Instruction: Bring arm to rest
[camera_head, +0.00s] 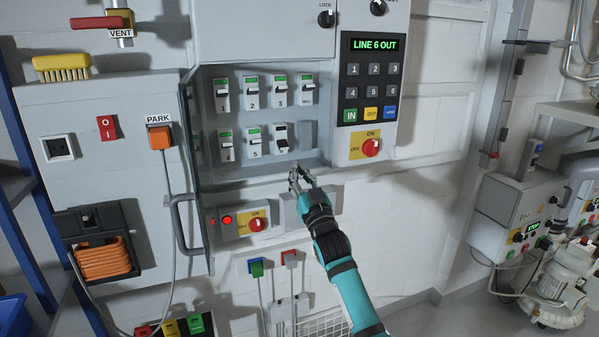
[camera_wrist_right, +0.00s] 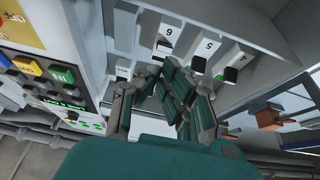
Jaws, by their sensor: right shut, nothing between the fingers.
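My right arm, teal and black, comes up from the bottom of the head view. Its gripper (camera_head: 299,179) is shut and empty, just in front of the lower edge of the open breaker box (camera_head: 313,166). In the right wrist view the gripper (camera_wrist_right: 165,80) is close below the lower row of breakers. The breaker marked 6 (camera_head: 281,139) has its black lever in a different position from its neighbours, and no green shows on it. Breaker 5 (camera_head: 253,142) shows green. My left gripper is not in view.
The keypad panel (camera_head: 371,80) reads LINE 6 OUT, with a red rotary switch (camera_head: 371,147) below it. Another red rotary switch (camera_head: 257,224) sits under the box. The box's open door (camera_head: 190,160) stands at the left. Free room lies right of my arm.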

